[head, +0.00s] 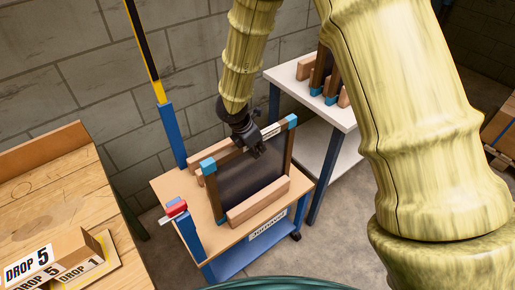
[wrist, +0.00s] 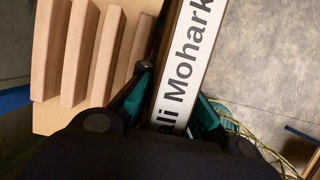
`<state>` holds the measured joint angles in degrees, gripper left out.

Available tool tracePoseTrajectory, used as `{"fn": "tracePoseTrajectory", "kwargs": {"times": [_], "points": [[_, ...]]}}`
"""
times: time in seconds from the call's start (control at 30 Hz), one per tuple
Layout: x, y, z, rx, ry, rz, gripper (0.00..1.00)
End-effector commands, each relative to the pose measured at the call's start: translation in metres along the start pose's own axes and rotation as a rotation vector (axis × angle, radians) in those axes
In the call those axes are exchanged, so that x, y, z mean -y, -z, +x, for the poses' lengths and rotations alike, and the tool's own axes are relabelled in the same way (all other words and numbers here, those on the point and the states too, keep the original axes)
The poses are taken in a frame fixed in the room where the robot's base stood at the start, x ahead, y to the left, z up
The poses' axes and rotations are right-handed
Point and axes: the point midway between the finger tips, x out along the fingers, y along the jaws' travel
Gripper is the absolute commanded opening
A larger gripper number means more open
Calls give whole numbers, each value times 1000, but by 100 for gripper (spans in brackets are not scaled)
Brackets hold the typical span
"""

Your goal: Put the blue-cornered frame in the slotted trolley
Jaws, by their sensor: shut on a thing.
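The blue-cornered frame (head: 245,178) has brown bars, a dark panel and a white name label on its top bar. It stands upright over the slotted trolley (head: 168,186), behind the front wooden slot bar (head: 258,200), which hides its lower edge. I cannot tell whether it rests on the trolley's board. My gripper (head: 257,150) is shut on the frame's top bar near its middle. In the wrist view the green-padded fingers (wrist: 168,98) straddle the labelled bar (wrist: 186,60), and several wooden slot bars (wrist: 86,50) lie to its left.
A blue post with a yellow-black upper part (head: 171,135) rises at the trolley's back left. A red-topped clamp (head: 176,209) sits at its left edge. A white table (head: 290,75) with another racked frame (head: 321,70) stands behind right. A wooden bench (head: 50,190) is at left.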

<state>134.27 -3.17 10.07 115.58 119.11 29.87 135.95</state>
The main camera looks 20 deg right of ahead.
Motion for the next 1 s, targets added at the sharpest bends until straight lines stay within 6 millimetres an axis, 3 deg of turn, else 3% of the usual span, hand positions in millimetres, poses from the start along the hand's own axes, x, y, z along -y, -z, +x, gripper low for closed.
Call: {"fn": "tracePoseTrajectory", "kwargs": {"times": [0.13, 0.2, 0.27, 0.73, 1.0], "points": [[0, 1, 3, 0, -1, 0, 0], [0, 1, 2, 0, 0, 0, 17], [0, 1, 2, 0, 0, 0, 28], [0, 0, -4, -1, -1, 1, 29], [-1, 0, -44, -1, -3, 3, 29]]}}
